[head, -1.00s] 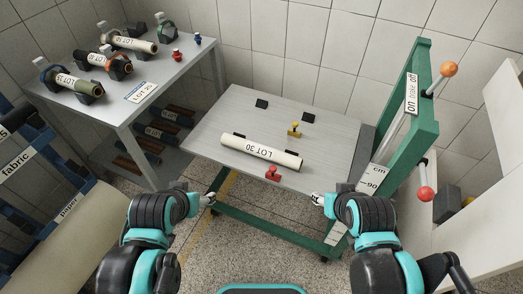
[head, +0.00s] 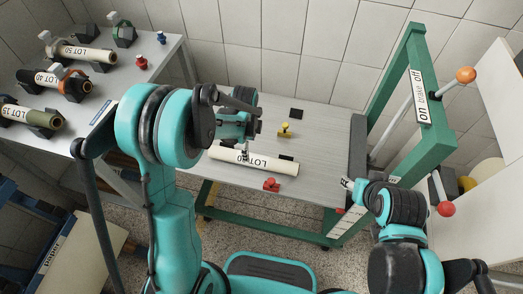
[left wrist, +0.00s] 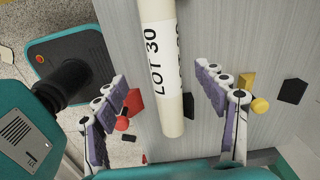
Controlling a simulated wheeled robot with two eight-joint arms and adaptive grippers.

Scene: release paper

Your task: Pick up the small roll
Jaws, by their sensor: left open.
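The small cream roll marked LOT 30 (head: 275,163) lies on the grey top of the green-framed table (head: 330,125). My left gripper (head: 243,150) is above the roll, and my arm and gripper hide part of its left end in the head view. In the left wrist view, the roll (left wrist: 160,60) runs between the two spread fingers of the left gripper (left wrist: 162,85), with a gap on both sides. The left gripper is open and empty. My right gripper (head: 347,184) is by the table's front right edge, away from the roll; its fingers are too small to judge.
Black blocks (head: 296,113), a yellow-knobbed piece (head: 285,130) and a red one (head: 271,185) sit around the roll. A green upright frame (head: 432,100) with red and orange knobs bounds the right. The side table (head: 165,60) at left holds more labelled rolls.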

